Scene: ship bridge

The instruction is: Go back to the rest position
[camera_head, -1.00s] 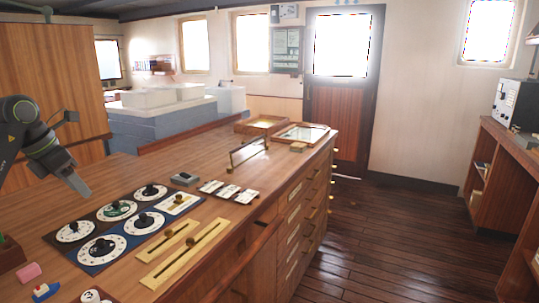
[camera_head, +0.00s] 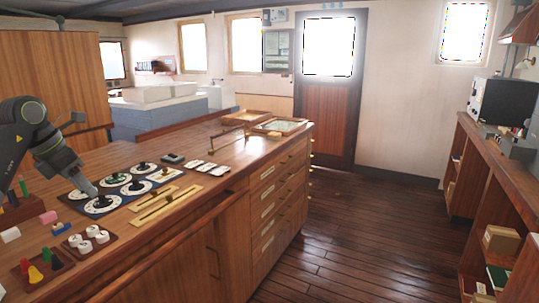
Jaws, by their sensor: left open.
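My left gripper (camera_head: 82,184) comes in from the left and hangs over the wooden chart table (camera_head: 215,180), close to the near-left dials in the picture. Its jaws are seen from the side, and nothing shows between them. My right gripper is out of view. The dial panel (camera_head: 122,188) with several black-knobbed white dials lies flat on the table to the right of the gripper. The gripper's tip overlaps the left dials in the picture; I cannot tell the height between them.
Two brass sliders (camera_head: 165,202) lie beside the dials. A tray of white numbered pieces (camera_head: 89,237) and a tray of coloured pegs (camera_head: 40,268) sit at the near left. The floor (camera_head: 340,235) right of the table is clear. A shelf unit (camera_head: 500,190) stands on the right.

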